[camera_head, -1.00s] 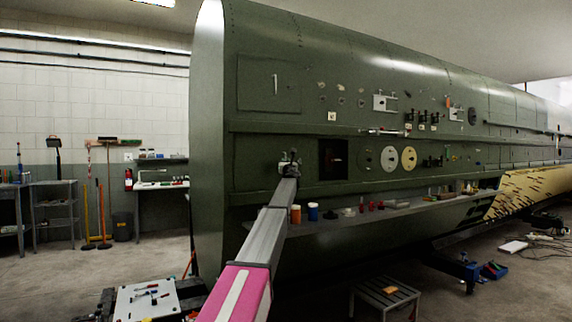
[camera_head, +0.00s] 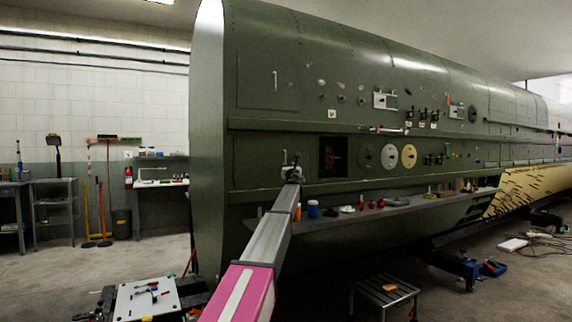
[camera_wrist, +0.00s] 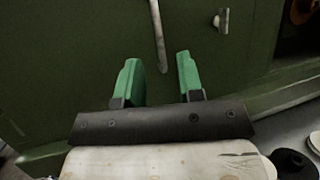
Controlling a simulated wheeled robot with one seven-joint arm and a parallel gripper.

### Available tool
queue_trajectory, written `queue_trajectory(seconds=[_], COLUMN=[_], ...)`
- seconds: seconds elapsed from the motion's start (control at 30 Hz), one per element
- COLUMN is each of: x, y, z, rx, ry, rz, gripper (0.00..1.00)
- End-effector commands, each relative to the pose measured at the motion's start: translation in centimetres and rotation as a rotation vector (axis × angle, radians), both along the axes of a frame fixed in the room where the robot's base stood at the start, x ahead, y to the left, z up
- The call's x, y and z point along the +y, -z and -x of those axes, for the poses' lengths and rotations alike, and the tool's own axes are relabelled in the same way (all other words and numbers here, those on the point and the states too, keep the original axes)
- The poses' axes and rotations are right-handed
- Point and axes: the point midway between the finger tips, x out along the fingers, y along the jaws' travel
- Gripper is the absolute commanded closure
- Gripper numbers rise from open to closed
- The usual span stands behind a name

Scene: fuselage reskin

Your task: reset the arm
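My arm reaches out from the bottom of the head view toward the green fuselage (camera_head: 310,100). My gripper (camera_head: 291,162) is at its far end, in front of the lower left panel, small and hard to make out there. In the wrist view my gripper (camera_wrist: 158,70) has two green fingers standing apart with nothing between them. A pale metal rod or handle (camera_wrist: 158,38) on the green surface lies beyond the fingertips. I cannot tell its exact distance from them.
A shelf (camera_head: 340,228) along the fuselage holds an orange jar, a blue jar (camera_head: 313,209) and several small items, just right of my arm. A step stool (camera_head: 385,294) stands below. A white-topped cart (camera_head: 147,299) with tools is at lower left. Open floor lies at left.

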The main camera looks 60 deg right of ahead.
Motion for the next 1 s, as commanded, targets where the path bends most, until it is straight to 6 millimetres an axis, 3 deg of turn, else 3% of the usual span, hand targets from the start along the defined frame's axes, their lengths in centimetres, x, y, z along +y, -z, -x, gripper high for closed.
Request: queue_trajectory(seconds=[0.03,0.2,1.0], x=[1.1,2.2,2.2], y=[0.5,1.1,1.2], z=[0.7,1.9,2.0], rx=[0.0,0.0,-0.001], ry=[0.0,0.001,0.002], rz=[0.0,0.0,0.0], gripper=[0.65,0.65,0.65])
